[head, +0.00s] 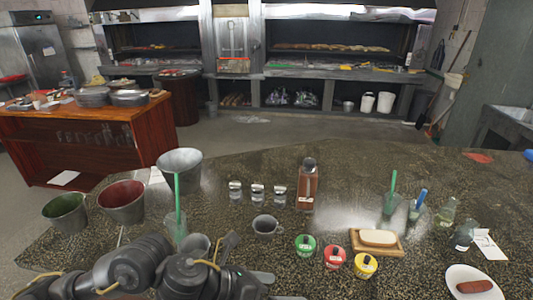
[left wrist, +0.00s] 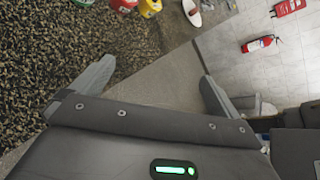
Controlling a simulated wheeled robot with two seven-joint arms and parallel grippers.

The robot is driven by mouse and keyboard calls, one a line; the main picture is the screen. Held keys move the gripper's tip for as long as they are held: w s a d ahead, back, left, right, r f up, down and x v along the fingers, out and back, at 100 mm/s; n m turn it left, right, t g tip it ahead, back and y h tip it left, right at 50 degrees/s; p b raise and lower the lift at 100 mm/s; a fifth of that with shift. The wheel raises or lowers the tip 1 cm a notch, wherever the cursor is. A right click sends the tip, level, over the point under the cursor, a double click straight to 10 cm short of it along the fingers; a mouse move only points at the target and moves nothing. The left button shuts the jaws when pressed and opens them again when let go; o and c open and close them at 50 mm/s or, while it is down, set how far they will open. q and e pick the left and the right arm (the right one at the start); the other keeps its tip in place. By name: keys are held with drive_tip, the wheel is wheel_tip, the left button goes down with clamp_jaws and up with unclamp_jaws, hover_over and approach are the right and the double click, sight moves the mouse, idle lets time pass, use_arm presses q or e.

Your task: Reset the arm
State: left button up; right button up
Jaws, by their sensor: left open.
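My left arm (head: 140,268) is folded low across the bottom left of the head view, over the near edge of the speckled counter (head: 230,205). In the left wrist view my left gripper (left wrist: 158,72) is open, with its two fingers wide apart. Nothing is between the fingers. Below them are the counter's edge and the floor. My right gripper does not show in either view.
A metal cup (head: 195,244) and a grey mug (head: 266,225) stand close to the arm. Green (head: 305,245), red (head: 334,257) and yellow (head: 365,265) tins are to the right. Buckets (head: 122,202) stand at left. Fire extinguishers (left wrist: 258,43) are beyond the counter edge.

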use_arm(q)
drive_tip(key=s+a+f+n+t+y, duration=0.1)
drive_tip(key=a+f+n+t+y, duration=0.45)
drive_tip(key=n, duration=1.05)
drive_tip(key=s+a+f+n+y, duration=0.1)
drive_tip(key=a+f+n+y, duration=0.2)
drive_tip(key=a+f+n, duration=0.75)
drive_tip(key=s+a+f+n+g+y, duration=0.2)
drive_tip(key=s+a+n, duration=0.3)
drive_tip(key=s+n, duration=0.25)
drive_tip(key=s+a+f+n+g+y, duration=0.1)
drive_tip(key=s+a+f+n+g, duration=0.2)
drive_tip(key=s+a+n, duration=0.4)
wheel_tip(320, 180, down, 29)
drive_tip(key=s+d+g+b, duration=0.1)
drive_tip(key=b, duration=0.1)
drive_tip(key=s+a+f+g+b, duration=0.1)
drive_tip(key=s+a+f, duration=0.1)
drive_tip(key=s+f, duration=1.3)
drive_tip(key=shift+s+a+f, duration=0.2)
drive_tip(key=shift+s+f, duration=0.05)
drive_tip(key=shift+s, duration=0.05)
